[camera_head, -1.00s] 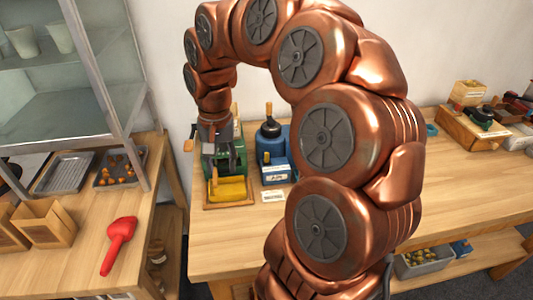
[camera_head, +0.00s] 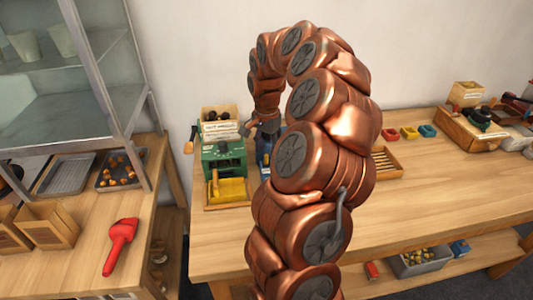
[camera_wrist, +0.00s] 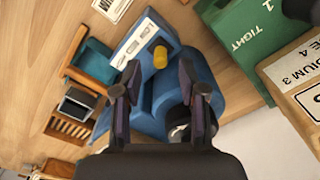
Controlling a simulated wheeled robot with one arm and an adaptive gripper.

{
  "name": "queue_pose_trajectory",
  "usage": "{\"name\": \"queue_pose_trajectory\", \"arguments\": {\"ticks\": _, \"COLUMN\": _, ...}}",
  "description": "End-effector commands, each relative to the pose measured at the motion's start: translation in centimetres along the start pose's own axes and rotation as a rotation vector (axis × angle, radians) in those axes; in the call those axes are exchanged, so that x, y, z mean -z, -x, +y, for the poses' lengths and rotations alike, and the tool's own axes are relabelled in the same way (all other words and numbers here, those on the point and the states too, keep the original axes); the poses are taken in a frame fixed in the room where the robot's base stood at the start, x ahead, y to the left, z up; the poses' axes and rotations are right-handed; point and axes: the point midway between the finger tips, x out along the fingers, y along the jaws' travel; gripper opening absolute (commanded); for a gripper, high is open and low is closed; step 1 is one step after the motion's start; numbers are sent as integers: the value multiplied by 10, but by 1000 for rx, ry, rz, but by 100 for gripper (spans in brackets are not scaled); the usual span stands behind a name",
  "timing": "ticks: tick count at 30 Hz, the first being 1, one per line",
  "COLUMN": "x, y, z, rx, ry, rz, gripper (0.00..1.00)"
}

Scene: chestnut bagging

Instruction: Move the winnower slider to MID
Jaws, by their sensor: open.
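The blue machine, which I take as the winnower (camera_wrist: 152,118), fills the middle of the wrist view. A yellow knob (camera_wrist: 160,57) stands on it beside a white panel (camera_wrist: 133,42) with small marks I cannot read. My gripper (camera_wrist: 160,75) is open and empty, its two fingers over the blue machine. The knob shows just beyond and between the fingertips; I cannot tell the height gap. In the head view my gripper (camera_head: 264,127) is at the blue machine (camera_head: 264,148), mostly hidden by my arm.
A green machine (camera_head: 223,158) with a yellow tray (camera_head: 229,190) stands close to the left of the blue one, with a labelled box (camera_head: 220,116) behind. Small coloured trays (camera_head: 408,132) and a wooden rack (camera_head: 384,163) lie right. The table front right is clear.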

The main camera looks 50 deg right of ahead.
Motion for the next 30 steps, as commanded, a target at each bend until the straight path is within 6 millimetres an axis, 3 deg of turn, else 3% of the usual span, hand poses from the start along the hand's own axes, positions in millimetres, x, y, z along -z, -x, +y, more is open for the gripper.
{"name": "queue_pose_trajectory", "arguments": {"ticks": 9, "x": 0, "y": -30, "z": 0, "rx": 2, "ry": 1, "rz": 1, "gripper": 41}}
{"name": "queue_pose_trajectory", "arguments": {"ticks": 19, "x": 0, "y": -34, "z": 0, "rx": 2, "ry": 1, "rz": 1, "gripper": 41}}
{"name": "queue_pose_trajectory", "arguments": {"ticks": 30, "x": -1, "y": -34, "z": 0, "rx": 2, "ry": 2, "rz": 0, "gripper": 3}}
